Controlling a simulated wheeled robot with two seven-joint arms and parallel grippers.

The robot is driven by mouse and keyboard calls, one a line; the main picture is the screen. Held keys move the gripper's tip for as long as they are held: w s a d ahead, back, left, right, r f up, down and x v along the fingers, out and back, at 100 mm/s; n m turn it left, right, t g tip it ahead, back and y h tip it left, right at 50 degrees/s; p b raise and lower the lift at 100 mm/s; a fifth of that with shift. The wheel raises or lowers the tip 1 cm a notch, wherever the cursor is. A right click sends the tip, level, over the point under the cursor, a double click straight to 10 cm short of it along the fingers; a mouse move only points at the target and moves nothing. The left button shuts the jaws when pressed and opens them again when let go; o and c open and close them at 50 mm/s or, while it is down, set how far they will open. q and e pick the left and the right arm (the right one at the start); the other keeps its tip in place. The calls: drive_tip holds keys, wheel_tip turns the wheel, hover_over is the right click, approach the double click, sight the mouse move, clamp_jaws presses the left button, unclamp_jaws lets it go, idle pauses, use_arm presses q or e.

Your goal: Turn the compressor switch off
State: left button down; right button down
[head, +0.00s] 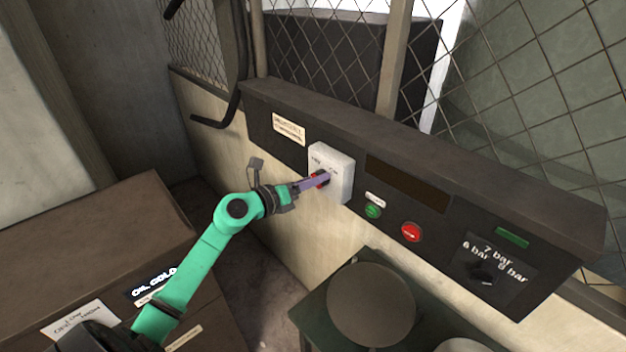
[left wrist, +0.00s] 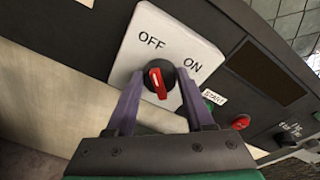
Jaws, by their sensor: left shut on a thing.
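The compressor switch is a white box (head: 343,176) on the dark control panel, with a black round knob that has a red handle. My left gripper (head: 318,180) is at the knob. Its purple fingers (left wrist: 158,88) lie on either side of the knob and are shut on it. The knob's far side is hidden. My right gripper is in neither view.
Right of the box are a green button (head: 373,211), a red button (head: 411,232) and a pressure dial (head: 484,274). A round-topped stool or pot (head: 371,304) stands below the panel. A brown cabinet (head: 95,235) is at left. Wire mesh rises behind the panel.

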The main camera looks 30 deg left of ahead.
use_arm(q)
drive_tip(key=shift+c, duration=1.4)
unclamp_jaws()
drive_tip(key=b+v, duration=0.5)
drive_tip(key=v, duration=0.9)
drive_tip(key=shift+s, duration=0.25)
drive_tip(key=shift+a, duration=0.15)
